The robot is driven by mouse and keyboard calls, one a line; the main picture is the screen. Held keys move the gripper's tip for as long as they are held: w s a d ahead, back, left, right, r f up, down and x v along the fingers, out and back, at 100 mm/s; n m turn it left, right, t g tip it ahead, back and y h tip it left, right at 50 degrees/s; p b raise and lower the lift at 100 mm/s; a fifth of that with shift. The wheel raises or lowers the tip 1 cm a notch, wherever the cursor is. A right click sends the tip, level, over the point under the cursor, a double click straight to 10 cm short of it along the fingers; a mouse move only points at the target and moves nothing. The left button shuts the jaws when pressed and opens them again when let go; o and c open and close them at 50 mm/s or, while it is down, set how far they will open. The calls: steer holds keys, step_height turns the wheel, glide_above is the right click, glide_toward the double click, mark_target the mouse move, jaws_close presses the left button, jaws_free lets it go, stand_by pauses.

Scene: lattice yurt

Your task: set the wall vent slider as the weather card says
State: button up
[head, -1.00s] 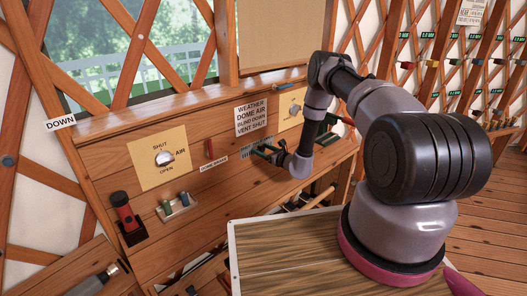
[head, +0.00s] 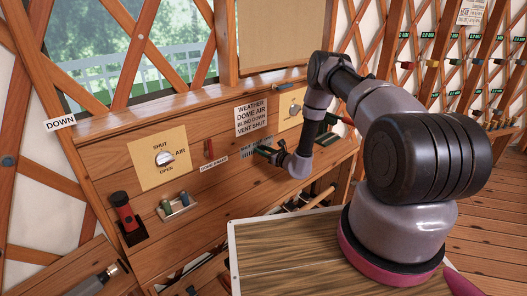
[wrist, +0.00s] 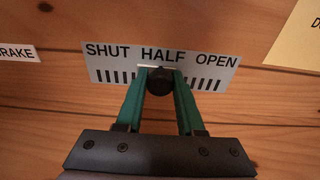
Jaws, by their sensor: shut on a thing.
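The wall vent slider has a pale plate (wrist: 105,62) marked SHUT, HALF and OPEN from left to right, with dark slots below. Its round black knob (wrist: 160,82) sits under HALF. My gripper (wrist: 161,86) has its green fingers on both sides of the knob and is shut on it. In the head view my gripper (head: 268,152) is at the plate (head: 247,153) and hides its right part and the knob. The weather card (head: 251,117) above the plate reads WEATHER, DOME AIR, BLIND DOWN, VENT SHUT.
Another yellow dial panel (head: 291,108) is to the right. A wood-topped surface (head: 280,255) lies below, in front of the wall.

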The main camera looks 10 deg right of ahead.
mark_target(246, 153)
steer(key=shift+s+a, duration=0.4)
steer(key=shift+a, duration=0.3)
steer(key=shift+s+a, duration=0.45)
steer(key=shift+a, duration=0.2)
steer(key=shift+s+a, duration=0.4)
steer(key=shift+a, duration=0.3)
steer(key=shift+s+a, duration=0.55)
steer(key=shift+a, duration=0.3)
steer(key=o, duration=1.3)
steer(key=shift+s+d+r, duration=0.5)
steer(key=shift+s+d, duration=0.1)
steer(key=shift+s, duration=0.4)
steer(key=shift+s+d+r, duration=0.5)
steer(key=shift+s+d, duration=0.15)
steer(key=shift+s, duration=0.3)
steer(key=shift+s+d+r, duration=0.5)
steer(key=shift+s+d, duration=0.1)
steer(key=shift+s, duration=0.4)
